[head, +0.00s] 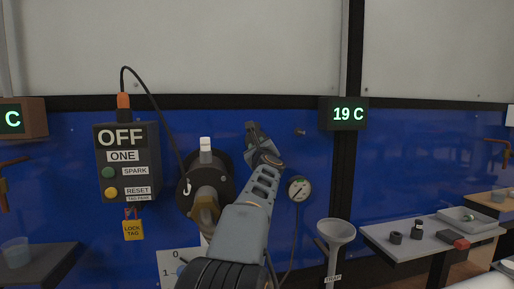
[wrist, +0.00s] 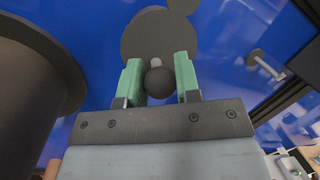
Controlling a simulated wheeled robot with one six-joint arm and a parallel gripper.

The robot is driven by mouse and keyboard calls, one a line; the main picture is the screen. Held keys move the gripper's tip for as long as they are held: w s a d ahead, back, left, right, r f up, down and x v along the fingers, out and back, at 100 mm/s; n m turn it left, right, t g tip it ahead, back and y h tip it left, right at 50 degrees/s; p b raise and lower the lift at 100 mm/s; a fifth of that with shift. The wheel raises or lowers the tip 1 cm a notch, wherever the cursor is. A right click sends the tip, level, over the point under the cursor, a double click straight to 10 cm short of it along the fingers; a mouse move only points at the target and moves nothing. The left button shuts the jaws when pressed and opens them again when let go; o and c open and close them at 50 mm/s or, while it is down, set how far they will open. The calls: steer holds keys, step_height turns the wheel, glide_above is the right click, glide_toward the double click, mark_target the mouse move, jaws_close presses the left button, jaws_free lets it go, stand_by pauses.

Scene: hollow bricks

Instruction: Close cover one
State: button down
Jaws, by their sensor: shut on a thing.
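Cover one (wrist: 145,35) is a dark round plate in the wrist view, in front of the blue wall. Its round dark knob (wrist: 159,84) sits between the two green fingers of my gripper (wrist: 159,70), which is shut on it. The port's mouth is partly hidden by a brownish fitting and my arm. The cover is hard to make out in the head view. A large dark cylinder (wrist: 30,90) fills the left of the wrist view.
A gauge (head: 299,189) and a funnel (head: 336,233) stand right of my arm. A wall peg (wrist: 265,66) sticks out nearby.

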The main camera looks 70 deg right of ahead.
steer(key=c, duration=0.8)
jaws_free()
steer(key=b+v, duration=0.2)
steer(key=v, duration=1.1)
steer(key=shift+s+a+f+b, duration=0.1)
steer(key=shift+a+f+b, duration=0.1)
steer(key=shift+a+b, duration=0.15)
